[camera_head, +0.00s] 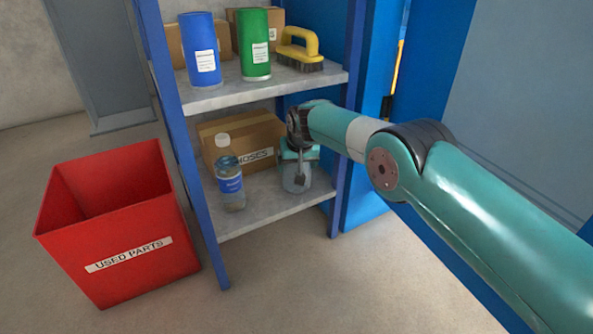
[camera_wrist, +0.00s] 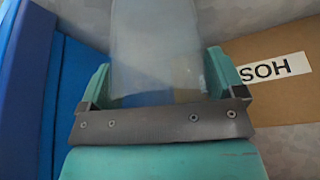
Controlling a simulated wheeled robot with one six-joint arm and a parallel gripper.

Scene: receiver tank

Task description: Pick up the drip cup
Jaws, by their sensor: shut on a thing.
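The drip cup (camera_head: 297,178) is a clear, see-through vessel on the right side of the lower shelf, partly hidden by my gripper. My gripper (camera_head: 298,155) is at the cup, with its teal fingers on either side of it. In the wrist view the clear cup (camera_wrist: 157,50) stands between the two fingers of my gripper (camera_wrist: 157,85), which are shut on it. I cannot tell whether the cup's base touches the shelf.
A bottle with a blue label (camera_head: 230,185) stands left of the cup. A cardboard box (camera_head: 262,135) is behind. Blue shelf posts (camera_head: 341,180) flank the space. The upper shelf (camera_head: 225,97) holds a blue can, green can and brush. A red bin (camera_head: 120,235) stands left.

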